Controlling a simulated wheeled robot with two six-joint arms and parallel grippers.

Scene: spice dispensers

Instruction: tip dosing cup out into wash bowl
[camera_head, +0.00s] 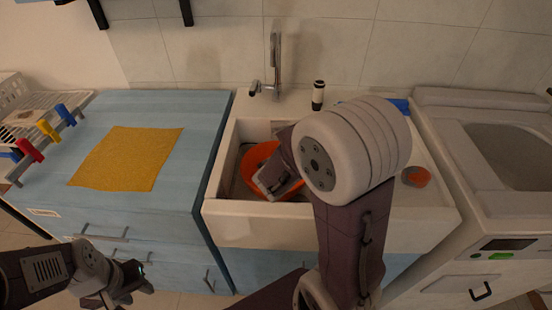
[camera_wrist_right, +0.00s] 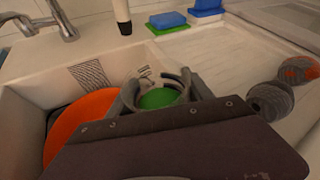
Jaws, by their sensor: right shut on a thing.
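The orange wash bowl (camera_head: 250,160) sits in the white sink, partly hidden by my right arm. It also shows at the left of the right wrist view (camera_wrist_right: 72,122). My right gripper (camera_wrist_right: 160,92) is shut around a round cup (camera_wrist_right: 143,84), which I take as the dosing cup, with green showing inside it. In that view the cup is to the right of the bowl; its exact height and tilt are unclear. The cup is hidden in the head view. My left gripper (camera_head: 138,281) is low at the left, in front of the blue cabinet, with no object visible in it.
A faucet (camera_head: 275,65) and a dark bottle with a white band (camera_head: 318,95) stand behind the sink. Blue and green sponges (camera_wrist_right: 166,21) lie at the back. Round scrubbers (camera_wrist_right: 298,70) lie on the drainboard. A yellow cloth (camera_head: 128,158) covers part of the blue counter.

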